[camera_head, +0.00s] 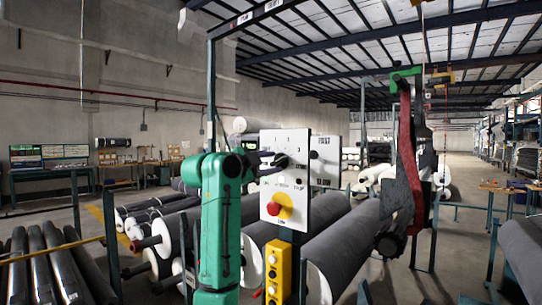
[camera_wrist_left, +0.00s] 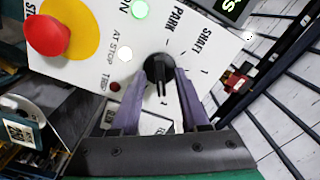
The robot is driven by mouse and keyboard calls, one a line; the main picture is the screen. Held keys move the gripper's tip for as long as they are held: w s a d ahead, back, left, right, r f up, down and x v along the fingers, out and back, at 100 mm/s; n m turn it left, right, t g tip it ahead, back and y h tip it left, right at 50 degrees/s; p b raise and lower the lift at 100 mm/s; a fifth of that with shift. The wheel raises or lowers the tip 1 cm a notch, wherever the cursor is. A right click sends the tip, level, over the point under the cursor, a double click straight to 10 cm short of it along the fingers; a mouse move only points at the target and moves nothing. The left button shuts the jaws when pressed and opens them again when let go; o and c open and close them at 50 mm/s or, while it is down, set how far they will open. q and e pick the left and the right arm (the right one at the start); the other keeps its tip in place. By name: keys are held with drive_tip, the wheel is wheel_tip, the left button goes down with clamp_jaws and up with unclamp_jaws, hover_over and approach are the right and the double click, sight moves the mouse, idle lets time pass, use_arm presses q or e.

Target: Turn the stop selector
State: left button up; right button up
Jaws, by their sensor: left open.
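The stop selector is a black rotary knob (camera_wrist_left: 157,66) on a white control panel (camera_wrist_left: 95,66). The labels SHAFT and PARK and some marks lie around it. In the head view the knob (camera_head: 281,161) shows on the panel's left part. My left gripper (camera_wrist_left: 162,77) is open, with one purple finger on each side of the knob. I cannot tell whether the fingers touch it. In the head view this gripper (camera_head: 270,162) reaches the panel from the left on my green arm. My right gripper is not in view.
A red stop button (camera_wrist_left: 47,36) on a yellow disc sits on the same panel. A yellow button box (camera_head: 277,272) stands below the panel. Large grey rolls (camera_head: 345,245) lie behind and beside it. Open floor shows farther back at the right.

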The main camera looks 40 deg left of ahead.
use_arm(q)
drive_tip(key=shift+w, duration=0.15)
drive_tip(key=shift+c, duration=0.3)
clamp_jaws()
